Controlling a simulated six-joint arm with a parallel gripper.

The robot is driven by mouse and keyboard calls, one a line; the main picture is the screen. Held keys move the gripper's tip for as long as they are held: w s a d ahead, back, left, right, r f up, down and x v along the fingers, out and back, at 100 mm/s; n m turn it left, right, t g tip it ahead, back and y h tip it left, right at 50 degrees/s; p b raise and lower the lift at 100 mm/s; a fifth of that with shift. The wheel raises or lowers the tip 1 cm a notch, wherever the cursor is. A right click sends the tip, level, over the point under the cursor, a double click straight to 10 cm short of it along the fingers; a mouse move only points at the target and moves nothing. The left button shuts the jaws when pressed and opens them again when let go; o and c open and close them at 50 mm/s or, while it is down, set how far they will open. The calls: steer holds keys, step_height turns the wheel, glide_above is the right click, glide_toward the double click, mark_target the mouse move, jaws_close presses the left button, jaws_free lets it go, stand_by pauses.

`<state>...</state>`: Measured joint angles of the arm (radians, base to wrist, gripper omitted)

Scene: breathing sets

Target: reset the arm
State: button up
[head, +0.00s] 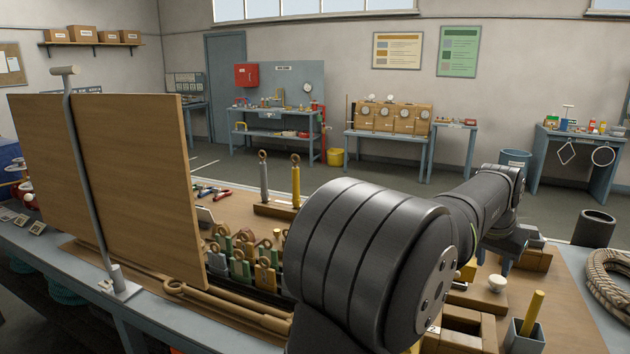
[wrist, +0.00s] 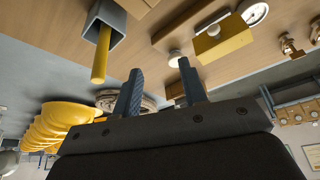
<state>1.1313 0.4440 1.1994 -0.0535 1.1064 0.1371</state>
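My gripper (wrist: 160,80) shows in the wrist view with its two blue fingers spread apart and nothing between them. In the head view my dark arm crosses the right half, and my gripper (head: 494,256) hangs low over the right part of the wooden bench top (head: 562,290), partly hidden by the arm. A small white knob-shaped piece (head: 497,283) stands below it. A grey square holder (head: 525,337) with a yellow rod (head: 532,312) stands at the front right; the rod also shows in the wrist view (wrist: 101,55).
A tall wooden panel (head: 135,180) on a grey post stands at the left. Several tagged pieces (head: 240,268) stand in a rack beside my arm. Two upright rods, grey (head: 264,182) and yellow (head: 296,185), stand behind. A rope coil (head: 610,278) lies at the right edge.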

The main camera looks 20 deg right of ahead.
steer(key=w+a+f+n+t+y, duration=0.1)
steer(key=w+a+f+n, duration=0.15)
steer(key=w+a, duration=0.65)
steer(key=w+a+f+n+t, duration=0.15)
steer(key=w+a+n, duration=0.35)
steer(key=a, duration=0.8)
steer(key=s+d+r+m+g, duration=0.1)
steer(key=s+d+r+m, duration=0.3)
steer(key=s, duration=0.2)
steer(key=s+d+r+m+g+h, duration=0.1)
steer(key=s+d+r+m+g, duration=0.1)
steer(key=s+d+r+m, duration=0.3)
steer(key=shift+s+d, duration=0.15)
steer(key=shift+s, duration=0.75)
